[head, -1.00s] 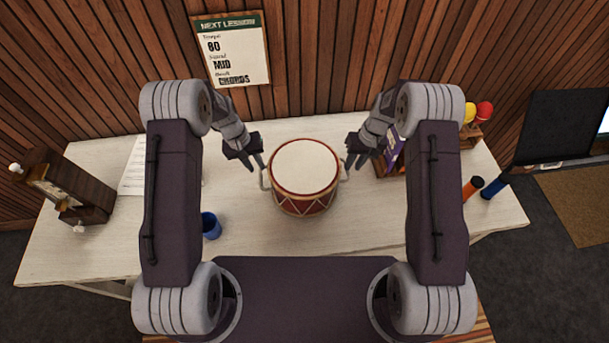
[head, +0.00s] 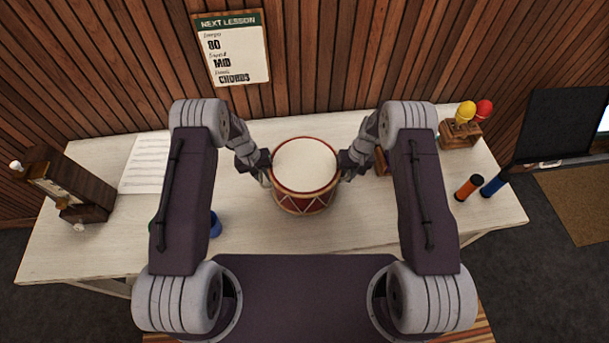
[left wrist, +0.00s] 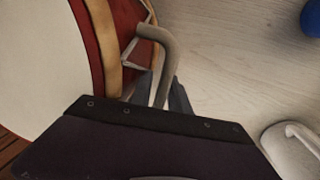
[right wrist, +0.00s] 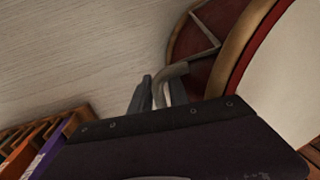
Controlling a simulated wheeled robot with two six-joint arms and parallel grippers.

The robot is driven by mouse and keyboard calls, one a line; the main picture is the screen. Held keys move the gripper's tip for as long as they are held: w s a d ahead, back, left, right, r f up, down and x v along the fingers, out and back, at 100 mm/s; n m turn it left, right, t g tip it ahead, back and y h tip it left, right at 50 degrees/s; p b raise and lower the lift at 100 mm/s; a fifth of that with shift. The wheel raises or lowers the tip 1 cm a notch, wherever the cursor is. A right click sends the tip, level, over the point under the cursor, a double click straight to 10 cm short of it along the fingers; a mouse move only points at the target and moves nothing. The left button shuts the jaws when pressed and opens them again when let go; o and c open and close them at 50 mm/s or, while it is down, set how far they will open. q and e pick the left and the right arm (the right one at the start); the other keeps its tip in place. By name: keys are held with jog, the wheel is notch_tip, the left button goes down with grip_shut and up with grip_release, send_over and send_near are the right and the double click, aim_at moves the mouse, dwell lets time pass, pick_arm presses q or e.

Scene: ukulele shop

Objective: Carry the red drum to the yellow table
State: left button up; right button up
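The red drum (head: 304,177) has a pale head and cream rims and stands upright on the whitish table (head: 330,233). My left gripper (head: 264,177) is at the drum's left side. In the left wrist view its fingers (left wrist: 160,92) close around a grey bent handle (left wrist: 158,36) of the drum. My right gripper (head: 346,175) is at the right side. In the right wrist view its fingers (right wrist: 158,95) close around the other handle (right wrist: 175,70). The fingertips are largely hidden in the head view. No yellow table is identifiable in these views.
A wooden clock (head: 68,185) and a paper sheet (head: 146,162) are on the left. A blue cup (head: 215,224) is partly behind my left arm. Maracas in a wooden holder (head: 460,134) and orange and blue cylinders (head: 469,187) are on the right. A wall is behind.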

pick_arm(q)
grip_shut()
pick_arm(e)
grip_shut()
dwell(0.9)
pick_arm(q)
jog(key=shift+w+r, duration=0.1)
jog(key=shift+r, duration=0.05)
pick_arm(e)
jog(key=shift+r, duration=0.1)
